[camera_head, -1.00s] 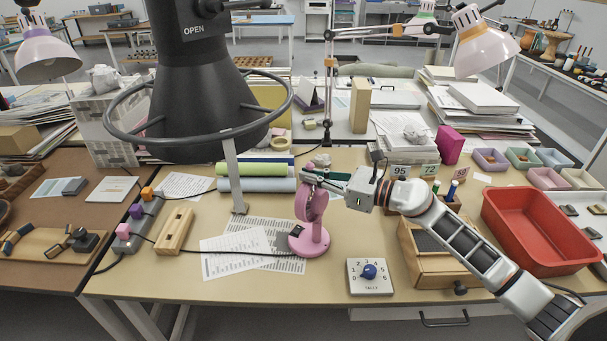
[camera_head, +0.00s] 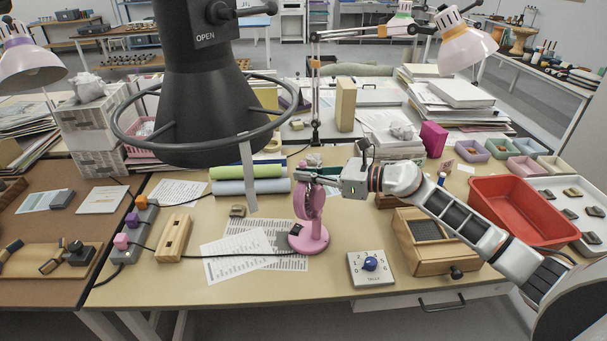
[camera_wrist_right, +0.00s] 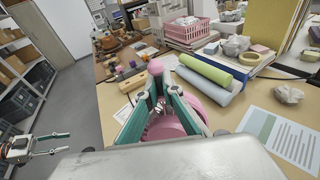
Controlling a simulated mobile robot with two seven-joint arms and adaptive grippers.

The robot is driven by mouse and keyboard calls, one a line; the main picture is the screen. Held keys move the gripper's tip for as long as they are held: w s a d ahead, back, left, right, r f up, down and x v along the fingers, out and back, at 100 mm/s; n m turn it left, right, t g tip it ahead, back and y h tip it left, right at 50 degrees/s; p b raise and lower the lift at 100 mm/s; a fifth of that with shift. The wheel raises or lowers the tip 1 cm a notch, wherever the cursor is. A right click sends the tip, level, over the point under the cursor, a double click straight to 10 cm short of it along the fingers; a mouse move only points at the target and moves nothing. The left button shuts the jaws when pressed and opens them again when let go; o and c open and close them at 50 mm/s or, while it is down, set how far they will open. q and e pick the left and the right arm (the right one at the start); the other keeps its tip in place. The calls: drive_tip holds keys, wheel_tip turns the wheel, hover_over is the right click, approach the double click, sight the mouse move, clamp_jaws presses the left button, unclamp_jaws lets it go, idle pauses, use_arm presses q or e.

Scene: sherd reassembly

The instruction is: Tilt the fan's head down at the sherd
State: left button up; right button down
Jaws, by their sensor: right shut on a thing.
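The pink fan (camera_head: 318,236) stands on the tan table. Its round head (camera_head: 306,203) is seen nearly edge-on and looks upright. My right gripper (camera_head: 313,174) reaches in from the right and is shut on the top of the fan's head. In the right wrist view, its teal fingers (camera_wrist_right: 163,98) close on pink fan parts, and the fan's head (camera_wrist_right: 190,108) shows behind them. A small brownish piece (camera_head: 237,211), perhaps the sherd, lies left of the fan. My left gripper (camera_wrist_right: 55,144) shows open and empty in the right wrist view.
A dark hood with a ring (camera_head: 205,110) hangs over the table's left part. Printed sheets (camera_head: 235,262) and a black cable lie beside the fan. A tally box (camera_head: 367,268), a wooden box (camera_head: 425,258) and a red tray (camera_head: 520,212) are to the right.

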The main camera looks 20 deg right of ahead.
drive_tip(key=c, duration=2.2)
unclamp_jaws()
drive_tip(key=v, duration=1.2)
